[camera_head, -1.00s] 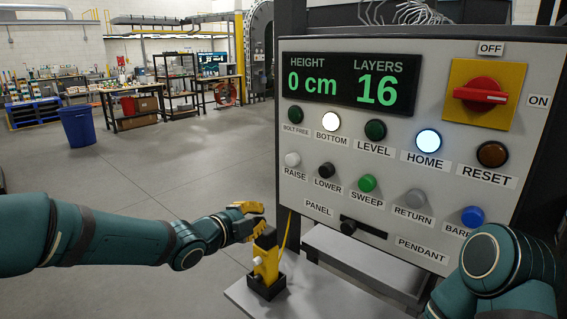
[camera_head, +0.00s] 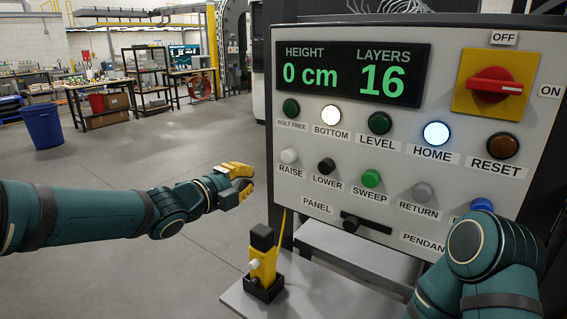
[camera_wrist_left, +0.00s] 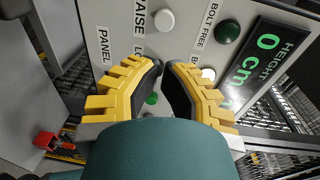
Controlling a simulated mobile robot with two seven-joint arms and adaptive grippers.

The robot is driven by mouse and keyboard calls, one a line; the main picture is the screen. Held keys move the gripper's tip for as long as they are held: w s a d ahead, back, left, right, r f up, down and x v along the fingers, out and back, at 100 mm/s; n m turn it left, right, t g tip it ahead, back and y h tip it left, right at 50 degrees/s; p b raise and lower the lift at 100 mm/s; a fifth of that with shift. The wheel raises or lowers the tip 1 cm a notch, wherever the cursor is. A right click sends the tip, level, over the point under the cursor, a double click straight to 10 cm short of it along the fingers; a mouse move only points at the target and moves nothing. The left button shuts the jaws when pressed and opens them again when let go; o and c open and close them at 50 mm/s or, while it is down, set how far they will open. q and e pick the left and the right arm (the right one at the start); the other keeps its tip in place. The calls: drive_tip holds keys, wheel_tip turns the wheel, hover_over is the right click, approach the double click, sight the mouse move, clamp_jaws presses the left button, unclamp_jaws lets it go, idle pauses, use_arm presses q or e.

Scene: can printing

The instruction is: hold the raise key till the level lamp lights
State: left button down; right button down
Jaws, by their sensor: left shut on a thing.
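The raise key (camera_head: 289,156) is a white round button on the grey control panel, also seen in the left wrist view (camera_wrist_left: 163,20). My left gripper (camera_head: 248,184), with yellow fingers, is in front of the panel, left of and below the raise key in the head view. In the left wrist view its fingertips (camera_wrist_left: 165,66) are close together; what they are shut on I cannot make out. They appear apart from the key. My right arm covers the panel's lower right corner; its gripper is out of view.
The display (camera_head: 350,74) reads 0 cm and 16 layers. The bottom lamp (camera_head: 331,115) and home lamp (camera_head: 436,134) are lit. The lower key (camera_head: 326,166) is beside the raise key. A yellow and black pendant (camera_head: 263,262) stands on the shelf (camera_head: 330,300) below my left gripper.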

sight(288, 161)
use_arm(q)
drive_tip(key=shift+w, duration=0.1)
drive_tip(key=x, duration=1.2)
drive_tip(key=shift+d, duration=0.15)
drive_tip(key=shift+x, duration=0.85)
